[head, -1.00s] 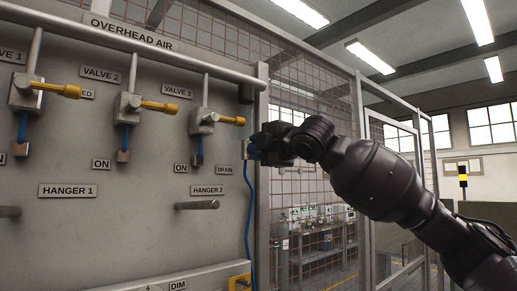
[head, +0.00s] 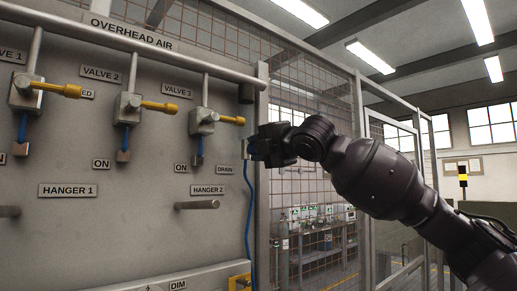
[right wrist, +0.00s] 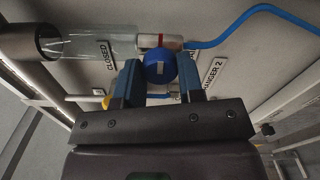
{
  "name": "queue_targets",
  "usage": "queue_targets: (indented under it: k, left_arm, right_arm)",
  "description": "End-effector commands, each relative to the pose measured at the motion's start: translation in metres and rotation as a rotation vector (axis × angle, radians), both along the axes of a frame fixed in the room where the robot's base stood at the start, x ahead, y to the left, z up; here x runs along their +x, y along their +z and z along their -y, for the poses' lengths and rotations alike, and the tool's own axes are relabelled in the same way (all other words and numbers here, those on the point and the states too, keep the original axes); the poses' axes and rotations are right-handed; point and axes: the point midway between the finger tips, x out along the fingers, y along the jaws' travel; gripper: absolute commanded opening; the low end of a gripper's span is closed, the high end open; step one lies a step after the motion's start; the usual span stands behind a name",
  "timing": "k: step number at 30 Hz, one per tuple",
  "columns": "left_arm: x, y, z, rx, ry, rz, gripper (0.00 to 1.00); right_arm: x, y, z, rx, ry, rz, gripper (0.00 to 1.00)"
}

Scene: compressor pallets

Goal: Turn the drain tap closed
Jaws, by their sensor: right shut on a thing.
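The drain tap is a round blue knob (right wrist: 160,68) below a clear bowl (right wrist: 95,42) in the right wrist view. My right gripper (right wrist: 159,76) has its two blue-grey fingers on either side of the knob and is shut on it. In the head view my right gripper (head: 258,147) is at the right edge of the grey panel, beside the DRAIN label (head: 225,170), and largely hides the tap. A CLOSED label (right wrist: 109,56) is near the tap. My left gripper is not in view.
A blue hose (head: 248,215) hangs below the tap; it also shows in the right wrist view (right wrist: 235,28). Valves with yellow levers (head: 232,120) and a hanger peg (head: 195,206) stick out of the panel to the left. A mesh fence (head: 315,100) stands behind my arm.

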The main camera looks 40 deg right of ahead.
Motion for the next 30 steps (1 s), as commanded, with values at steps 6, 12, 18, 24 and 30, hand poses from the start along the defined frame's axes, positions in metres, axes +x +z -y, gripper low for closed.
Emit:
queue_targets:
  k: [6,12,18,24,30]
  left_arm:
    - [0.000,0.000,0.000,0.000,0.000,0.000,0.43]
    - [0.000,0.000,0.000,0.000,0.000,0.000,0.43]
    - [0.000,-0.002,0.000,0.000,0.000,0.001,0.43]
    - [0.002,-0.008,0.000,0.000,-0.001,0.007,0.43]
    - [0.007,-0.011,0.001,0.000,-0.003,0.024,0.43]
  right_arm:
    - [0.000,-0.001,0.000,-0.001,0.000,-0.002,0.57]
    - [0.000,-0.001,0.000,0.000,0.000,-0.001,0.61]
    - [-0.005,0.000,0.001,0.000,0.000,0.000,0.61]
    - [-0.033,-0.002,0.003,-0.002,-0.003,0.002,0.61]
    - [-0.068,-0.003,0.007,-0.002,-0.004,0.000,0.61]
